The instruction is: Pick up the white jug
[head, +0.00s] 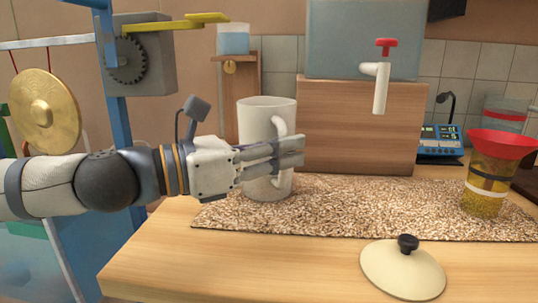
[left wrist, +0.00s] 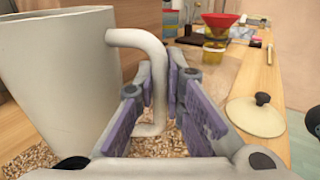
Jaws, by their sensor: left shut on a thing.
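The white jug (head: 262,115) is upright over the speckled mat (head: 330,210), left of the wooden box. I cannot tell whether its base touches the mat. Its handle points right in the head view. My left gripper (head: 288,155) reaches in from the left, in front of the jug, and is shut on the handle. In the left wrist view, the jug (left wrist: 55,75) fills the left side and its handle (left wrist: 150,48) passes between the fingers of my left gripper (left wrist: 164,88). The fingers hide part of the jug and handle.
A wooden box (head: 355,130) with a tank and a red-handled tap (head: 380,75) stands behind. A pot lid (head: 400,275) lies at the front. A jar with a red funnel (head: 488,180) stands at right. A gong (head: 45,110) hangs at left. The mat's middle is clear.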

